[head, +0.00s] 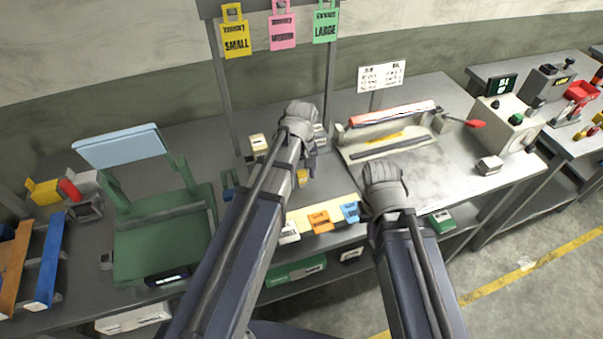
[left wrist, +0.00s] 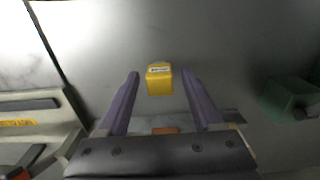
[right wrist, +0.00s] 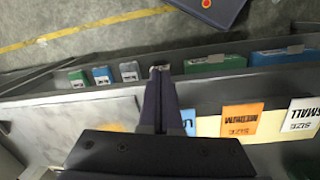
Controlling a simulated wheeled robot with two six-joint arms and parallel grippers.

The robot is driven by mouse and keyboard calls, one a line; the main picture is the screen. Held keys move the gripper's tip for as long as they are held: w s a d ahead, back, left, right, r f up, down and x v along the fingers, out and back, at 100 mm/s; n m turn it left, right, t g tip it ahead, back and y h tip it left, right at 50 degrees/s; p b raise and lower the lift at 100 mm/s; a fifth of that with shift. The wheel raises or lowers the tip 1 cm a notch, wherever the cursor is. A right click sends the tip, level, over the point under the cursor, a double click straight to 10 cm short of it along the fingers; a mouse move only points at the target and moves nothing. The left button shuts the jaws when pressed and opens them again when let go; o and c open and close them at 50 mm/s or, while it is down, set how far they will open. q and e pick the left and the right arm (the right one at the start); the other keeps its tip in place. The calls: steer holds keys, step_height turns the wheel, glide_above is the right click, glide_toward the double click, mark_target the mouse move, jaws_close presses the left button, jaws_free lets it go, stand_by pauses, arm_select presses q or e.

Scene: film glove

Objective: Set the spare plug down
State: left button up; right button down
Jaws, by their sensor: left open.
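A small yellow block with a white label (left wrist: 159,79), which may be the spare plug, is on the grey bench top. In the left wrist view it lies between and just beyond the fingertips of my left gripper (left wrist: 164,78). It also shows in the head view as a yellow block (head: 302,178) under my left gripper (head: 310,158). My left gripper is open, with clear space on both sides of the block. My right gripper (right wrist: 160,76) has its fingers together near the bench's front edge. A small pale thing shows at its tips; whether it touches them is unclear.
Orange (head: 319,221) and blue (head: 350,211) size cards lie along the bench front. A green seat-like fixture (head: 165,245) stands left. A sealer with a red bar (head: 393,113) stands right. Yellow, pink and green tags hang from a frame (head: 218,75) behind.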

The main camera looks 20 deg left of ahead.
mark_target(301, 173)
arm_select(q)
step_height(301, 173, up, 12)
steer(key=p, duration=1.2)
steer(key=s+d+m+y, duration=0.1)
steer(key=s+d+m, duration=0.9)
steer(key=s, duration=0.4)
steer(key=shift+s+d+m, duration=0.15)
steer(key=shift+d+m, duration=0.1)
steer(key=shift+m, duration=0.05)
